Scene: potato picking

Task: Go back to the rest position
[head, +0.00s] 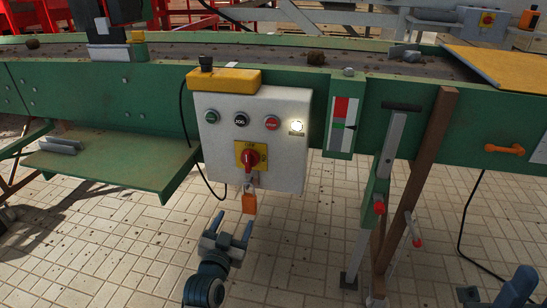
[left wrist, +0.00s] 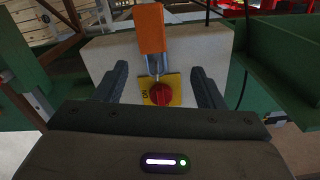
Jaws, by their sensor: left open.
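My left gripper (head: 233,222) is open and empty, with its fingers pointing up toward the control box (head: 285,165). It is a little below the box, near an orange padlock (head: 249,202). The padlock hangs by its shackle below the red rotary switch (head: 250,157) on a yellow plate. In the left wrist view, the padlock (left wrist: 150,28) and red switch (left wrist: 160,93) show between the two spread fingers (left wrist: 161,80), which do not appear to touch them.
The box is on a green conveyor frame (head: 100,100), with several buttons and a lit lamp (head: 296,127). A green shelf (head: 110,160) juts out at left. A green post and brown leg (head: 420,165) stand at right. Tiled floor around my left gripper is open.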

